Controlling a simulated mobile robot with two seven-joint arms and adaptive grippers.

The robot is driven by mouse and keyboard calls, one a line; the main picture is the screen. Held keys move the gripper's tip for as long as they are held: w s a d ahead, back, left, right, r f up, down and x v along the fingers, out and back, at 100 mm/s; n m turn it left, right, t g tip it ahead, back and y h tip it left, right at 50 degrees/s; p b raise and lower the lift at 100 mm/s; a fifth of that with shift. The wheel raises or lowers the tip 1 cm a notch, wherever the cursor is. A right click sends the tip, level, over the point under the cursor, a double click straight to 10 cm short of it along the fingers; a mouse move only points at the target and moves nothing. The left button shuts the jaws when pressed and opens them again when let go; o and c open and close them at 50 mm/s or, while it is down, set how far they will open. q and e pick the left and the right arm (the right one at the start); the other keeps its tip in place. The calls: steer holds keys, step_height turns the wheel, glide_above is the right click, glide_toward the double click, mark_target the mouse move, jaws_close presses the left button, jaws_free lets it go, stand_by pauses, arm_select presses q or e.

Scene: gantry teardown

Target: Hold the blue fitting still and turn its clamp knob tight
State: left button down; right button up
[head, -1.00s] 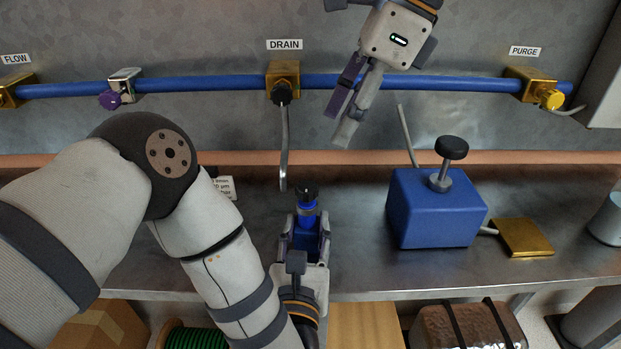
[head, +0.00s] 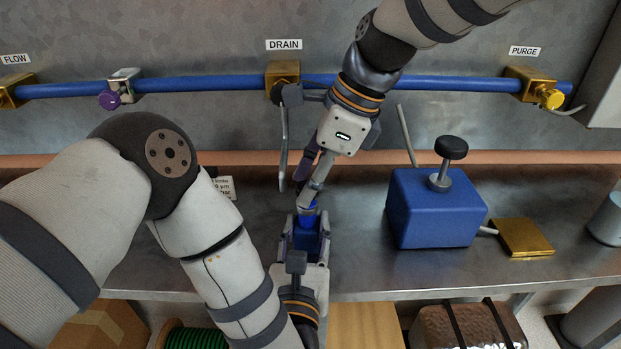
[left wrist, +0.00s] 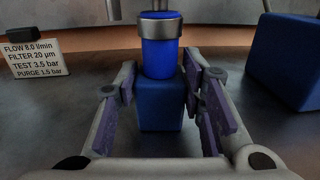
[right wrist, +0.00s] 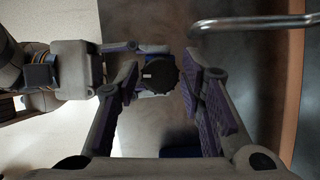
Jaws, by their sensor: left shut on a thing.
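The blue fitting (head: 306,241) stands upright, with a blue block below and a blue cylinder with a grey collar above in the left wrist view (left wrist: 160,62). My left gripper (head: 307,225) is shut on its block. The dark round clamp knob (right wrist: 157,74) has a small white mark and shows from above in the right wrist view. My right gripper (head: 306,196) has come down over the fitting's top. Its fingers (right wrist: 160,75) are open, one on each side of the knob; I cannot tell if they touch it. In the head view the right fingers hide the knob.
A bent grey pipe (head: 284,150) hangs from the drain valve close beside my right gripper. A blue box (head: 436,210) with a black-topped knob stands to the right on the metal bench (head: 365,270). A brass plate (head: 523,238) lies beyond it. A blue pipe (head: 440,85) runs along the wall.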

steer(key=c, duration=0.6)
steer(key=shift+o, duration=0.2)
steer(key=shift+n, duration=0.4)
steer(key=n+g, duration=0.1)
steer(key=n, duration=0.1)
steer(key=shift+w+n, duration=0.1)
steer(key=shift+n, duration=0.3)
steer(key=n, duration=0.1)
steer(key=n+g, duration=0.1)
steer(key=n, duration=0.1)
steer(key=shift+w+n+g+h, duration=0.1)
steer(key=shift+n+g+h, duration=0.2)
steer(key=n+g+h, duration=0.1)
steer(key=n, duration=0.3)
steer(key=shift+a, duration=0.15)
steer(key=shift+w+n+g+h, duration=0.1)
steer(key=shift+n+g+h, duration=0.5)
steer(key=shift+n, duration=1.3)
